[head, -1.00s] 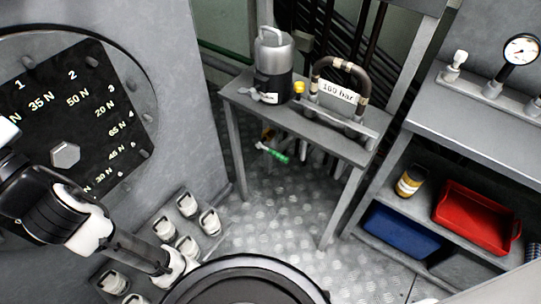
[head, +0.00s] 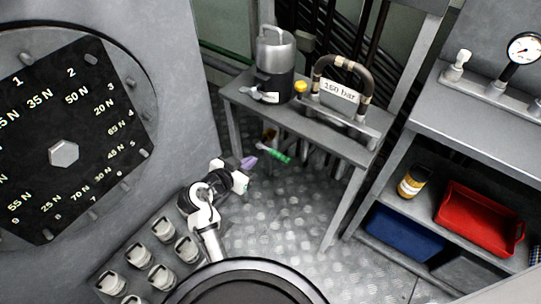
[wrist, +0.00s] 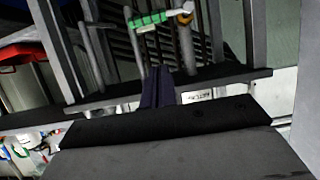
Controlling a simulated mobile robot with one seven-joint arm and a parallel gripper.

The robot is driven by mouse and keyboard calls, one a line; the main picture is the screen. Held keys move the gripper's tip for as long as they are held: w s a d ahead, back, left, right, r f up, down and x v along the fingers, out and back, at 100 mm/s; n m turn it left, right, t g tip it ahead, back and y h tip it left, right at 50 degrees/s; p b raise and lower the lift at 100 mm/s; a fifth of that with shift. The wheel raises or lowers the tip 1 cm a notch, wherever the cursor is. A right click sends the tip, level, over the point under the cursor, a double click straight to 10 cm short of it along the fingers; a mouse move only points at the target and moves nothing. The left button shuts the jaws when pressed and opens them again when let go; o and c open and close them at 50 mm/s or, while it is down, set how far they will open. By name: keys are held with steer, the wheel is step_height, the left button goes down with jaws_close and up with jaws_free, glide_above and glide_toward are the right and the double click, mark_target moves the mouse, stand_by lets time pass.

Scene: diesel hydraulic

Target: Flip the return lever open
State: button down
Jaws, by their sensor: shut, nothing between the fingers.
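The lever with a green handle (head: 274,153) sits below the small grey bench, apparently the return lever. In the wrist view the green handle (wrist: 149,20) lies across the top, with a white end and a brass-coloured fitting (wrist: 184,19) on its right. My gripper (head: 250,161) is just left of the handle in the head view, its purple fingers pointing toward it. In the wrist view the fingers (wrist: 157,84) are together and empty, below the handle in the picture. I see no clear contact between fingers and handle.
The bench (head: 315,135) carries a metal canister (head: 274,65) and a hose, with its legs close to the lever. A shelf with a red tray (head: 476,218) and blue bin (head: 402,232) stands right. The floor (head: 290,215) between is clear.

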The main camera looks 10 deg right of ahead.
steer(key=shift+s+d+f, duration=0.15)
steer(key=p, duration=0.2)
glide_toward(277, 153)
step_height(277, 153, up, 3)
steer(key=w+d, duration=0.3)
steer(key=f, duration=0.1)
steer(key=d+f, duration=0.1)
steer(key=f, duration=0.1)
steer(key=w+f+p, duration=0.1)
steer(key=shift+d+f, duration=0.25)
steer(key=shift+f, duration=0.15)
steer(key=shift+f, duration=0.1)
steer(key=shift+f+m+b, duration=0.1)
steer(key=shift+m+b, duration=0.2)
steer(key=shift+b, duration=0.3)
